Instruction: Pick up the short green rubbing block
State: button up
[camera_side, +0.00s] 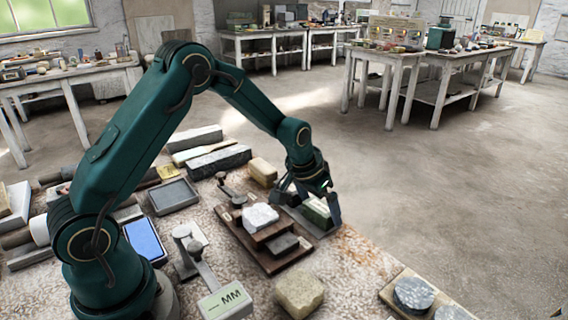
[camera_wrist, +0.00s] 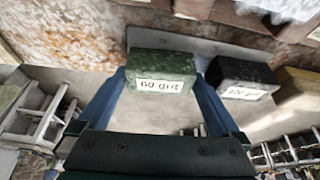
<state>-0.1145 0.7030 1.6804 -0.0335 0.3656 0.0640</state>
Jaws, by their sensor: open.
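The short green rubbing block (camera_wrist: 162,66), with a white "60 grit" label, shows upright in the wrist view. In the side view the green block (camera_side: 316,211) is partly hidden by my gripper (camera_side: 308,197). The blue fingers of my gripper (camera_wrist: 160,76) are open, one on each side of the green block, with their tips close to its sides. I cannot tell whether they touch it. The green block stands on or against a pale grey slab (camera_wrist: 205,47).
Right of the green block in the wrist view are a black labelled block (camera_wrist: 240,72) and a tan block (camera_wrist: 300,88). In the side view, a brown wooden stand (camera_side: 268,262) with a white lump (camera_side: 260,216) sits close left of my gripper. A pale stone block (camera_side: 299,291) lies in front.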

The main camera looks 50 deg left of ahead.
aim_at(319, 205)
jog(key=c, duration=1.3)
jog(key=shift+r, duration=0.15)
notch_tip(319, 205, up, 4)
jog(key=shift+a+r, duration=0.1)
jog(key=shift+r, duration=0.1)
jog(key=s+a+r, duration=0.2)
jog(key=a, duration=0.1)
jog(key=s+a+r, duration=0.2)
jog(key=a, duration=0.1)
jog(key=s+a+r, duration=0.2)
jog(key=a, duration=0.1)
jog(key=shift+a+r, duration=0.2)
jog(key=shift+a, duration=0.2)
jog(key=o, duration=1.1)
jog(key=c, duration=0.9)
